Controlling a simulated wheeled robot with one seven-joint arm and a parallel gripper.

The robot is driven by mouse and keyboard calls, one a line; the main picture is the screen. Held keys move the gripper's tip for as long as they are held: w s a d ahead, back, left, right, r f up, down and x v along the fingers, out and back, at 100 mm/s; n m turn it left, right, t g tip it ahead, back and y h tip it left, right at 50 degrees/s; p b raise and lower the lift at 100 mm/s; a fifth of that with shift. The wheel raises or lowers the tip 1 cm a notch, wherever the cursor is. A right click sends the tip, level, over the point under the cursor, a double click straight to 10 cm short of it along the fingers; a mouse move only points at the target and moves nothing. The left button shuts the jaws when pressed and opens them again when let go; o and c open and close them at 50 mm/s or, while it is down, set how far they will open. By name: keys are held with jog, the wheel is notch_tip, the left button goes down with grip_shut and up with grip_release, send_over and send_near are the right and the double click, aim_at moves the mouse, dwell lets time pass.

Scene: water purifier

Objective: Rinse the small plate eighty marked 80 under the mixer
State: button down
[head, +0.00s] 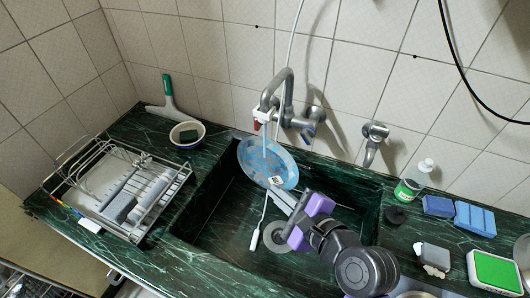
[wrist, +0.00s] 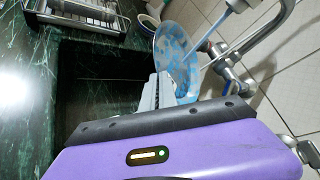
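The small plate (head: 266,160) is light blue with mottled patches and a white label reading 80 near its lower edge. It is tilted, over the back of the dark sink, just below the mixer's spout. My gripper (head: 284,199) reaches from the right, and its grey fingers are shut on the plate's lower edge. In the wrist view the plate (wrist: 177,58) stands just beyond the fingers (wrist: 160,92). The grey mixer (head: 287,78) is on the tiled wall. A pale strip runs from its spout toward the plate; I cannot tell if it is water.
A dish rack (head: 172,195) and a bowl with a sponge (head: 187,134) stand left of the sink (head: 215,212). A white-tipped hose (head: 255,238) hangs into the sink beside a drain. A bottle (head: 411,183) and blue sponges (head: 474,218) are on the right counter.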

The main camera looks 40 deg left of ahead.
jog(key=s+d+p, duration=0.3)
jog(key=s+p, duration=0.1)
jog(key=s, duration=0.4)
jog(key=shift+d, duration=0.25)
dwell(0.4)
jog(key=shift+s+r, duration=0.1)
dwell(1.1)
jog(key=s+r+p, duration=0.1)
jog(key=s+d+r+p, duration=0.1)
jog(key=p, duration=0.1)
jog(key=s+r+p, duration=0.1)
jog(key=shift+s+d+p, duration=0.25)
jog(key=shift+s+p, duration=0.05)
jog(key=shift+p, duration=0.05)
notch_tip(320, 180, up, 4)
jog(key=shift+f+p, duration=0.1)
jog(key=shift+p, duration=0.4)
dwell(0.4)
